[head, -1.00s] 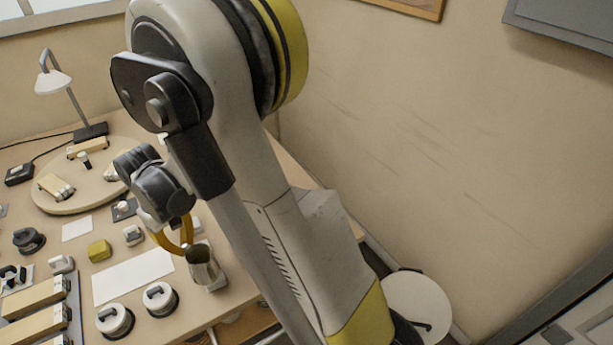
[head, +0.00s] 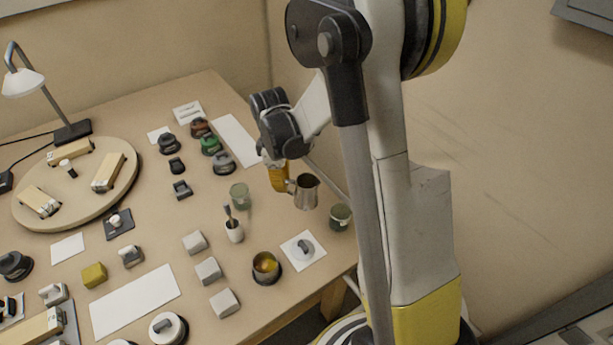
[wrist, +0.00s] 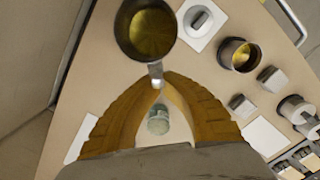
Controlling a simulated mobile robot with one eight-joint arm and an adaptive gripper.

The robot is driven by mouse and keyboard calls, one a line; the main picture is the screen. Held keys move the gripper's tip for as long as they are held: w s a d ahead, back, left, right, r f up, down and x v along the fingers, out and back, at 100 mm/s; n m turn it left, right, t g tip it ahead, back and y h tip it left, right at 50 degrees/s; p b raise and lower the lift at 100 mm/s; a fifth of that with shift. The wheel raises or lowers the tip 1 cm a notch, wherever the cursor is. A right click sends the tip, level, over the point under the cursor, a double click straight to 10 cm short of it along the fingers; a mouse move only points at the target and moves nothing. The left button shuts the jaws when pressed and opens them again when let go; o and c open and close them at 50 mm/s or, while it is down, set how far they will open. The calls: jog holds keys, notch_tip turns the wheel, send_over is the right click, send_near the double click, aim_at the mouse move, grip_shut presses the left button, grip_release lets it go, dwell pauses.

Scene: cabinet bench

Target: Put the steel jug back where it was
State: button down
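The steel jug (head: 306,191) is a small metal pitcher held over the right part of the table. My gripper (head: 279,176), with orange fingers, is on its left side in the head view. In the wrist view my gripper (wrist: 158,80) is shut on the jug's handle, and the jug (wrist: 146,30) shows a yellowish inside. The jug looks roughly upright and above the tabletop. Its exact height is hard to tell.
Green glasses stand left (head: 240,195) and right (head: 340,216) of the jug. A steel cup with amber contents (head: 266,267), a white card with a grey lid-like piece (head: 303,250) and a white pot with a brush (head: 233,231) stand nearer. A long white sheet (head: 236,140) lies behind.

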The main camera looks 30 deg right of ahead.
jog(key=d+n+p, duration=0.2)
jog(key=d+n, duration=1)
jog(key=n, duration=0.1)
jog(key=shift+t, duration=0.4)
jog(key=shift+w+a+f+b, duration=1)
jog(key=shift+w+a+f, duration=0.25)
jog(key=shift+w+f, duration=0.4)
jog(key=shift+w+a+f+b, duration=0.95)
jog(key=shift+w+a+f, duration=0.35)
jog(key=shift+f, duration=0.6)
jog(key=shift+w+a+f+b, duration=1)
jog(key=shift+w+a+f, duration=0.25)
jog(key=shift+w+f, duration=0.4)
jog(key=shift+s+f, duration=0.15)
jog(key=shift+f, duration=0.15)
jog(key=c, duration=1.6)
grip_release()
